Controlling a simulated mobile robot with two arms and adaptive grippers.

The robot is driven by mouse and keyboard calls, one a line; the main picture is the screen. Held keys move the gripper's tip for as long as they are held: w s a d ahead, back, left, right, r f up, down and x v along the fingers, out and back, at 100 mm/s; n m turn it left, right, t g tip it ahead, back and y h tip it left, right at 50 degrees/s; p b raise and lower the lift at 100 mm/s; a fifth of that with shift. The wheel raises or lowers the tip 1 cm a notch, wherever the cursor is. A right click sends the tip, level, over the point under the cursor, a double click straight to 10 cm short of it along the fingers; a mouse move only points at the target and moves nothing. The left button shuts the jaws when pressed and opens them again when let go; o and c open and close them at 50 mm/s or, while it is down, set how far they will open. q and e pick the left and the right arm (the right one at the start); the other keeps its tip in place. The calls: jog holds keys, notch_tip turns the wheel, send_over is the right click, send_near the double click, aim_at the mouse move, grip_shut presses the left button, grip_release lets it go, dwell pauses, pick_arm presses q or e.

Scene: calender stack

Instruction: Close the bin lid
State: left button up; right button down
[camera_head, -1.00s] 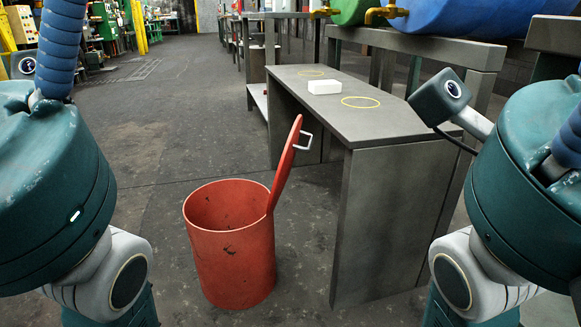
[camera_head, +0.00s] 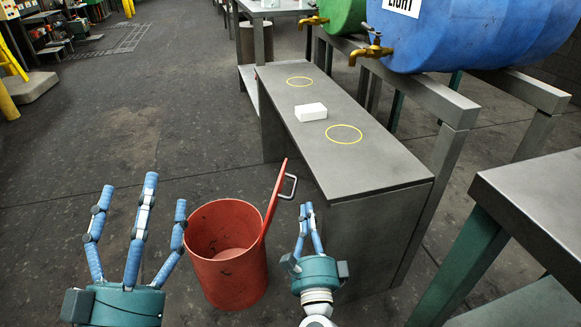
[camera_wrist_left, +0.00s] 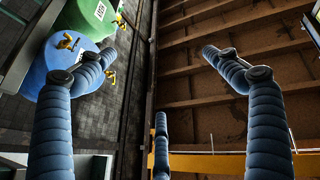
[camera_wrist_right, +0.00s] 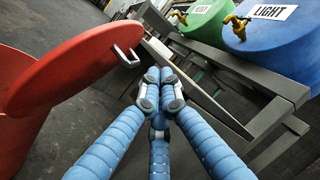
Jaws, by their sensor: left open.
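The red bin (camera_head: 232,275) stands on the floor in front of me. Its round red lid (camera_head: 271,205) is open, standing up nearly vertical from the bin's right rim. A grey handle (camera_head: 289,187) sticks out of the lid's right face. My left gripper (camera_head: 143,192) is open and empty, fingers up, left of the bin. My right gripper (camera_head: 306,210) has its fingers drawn together, empty, right of the lid and apart from it. In the right wrist view the lid (camera_wrist_right: 70,68) and handle (camera_wrist_right: 127,56) lie left of my fingertips. The left wrist view does not show the bin.
A grey bench (camera_head: 355,170) with a white block (camera_head: 310,112) and yellow rings stands right of the bin, close to my right gripper. Behind it, green (camera_head: 345,14) and blue (camera_head: 465,35) barrels rest on a rack. Another table (camera_head: 540,205) is at right.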

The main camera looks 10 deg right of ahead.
pick_arm(q)
jog(key=shift+s+a+r+t+h+b, duration=0.25)
jog(key=shift+s+r+t, duration=0.45)
jog(key=shift+s+r, duration=0.35)
jog(key=shift+s+a+r+t+h+b, duration=0.1)
jog(key=shift+s+r+t+b, duration=0.2)
jog(key=shift+s+r+t, duration=0.55)
pick_arm(e)
jog(key=w+d+f+g, duration=0.1)
jog(key=w+f, duration=0.2)
jog(key=w, duration=0.5)
jog(key=shift+w+d+m, duration=0.4)
pick_arm(q)
jog(key=shift+r+g, duration=0.15)
jog(key=shift+g, duration=0.1)
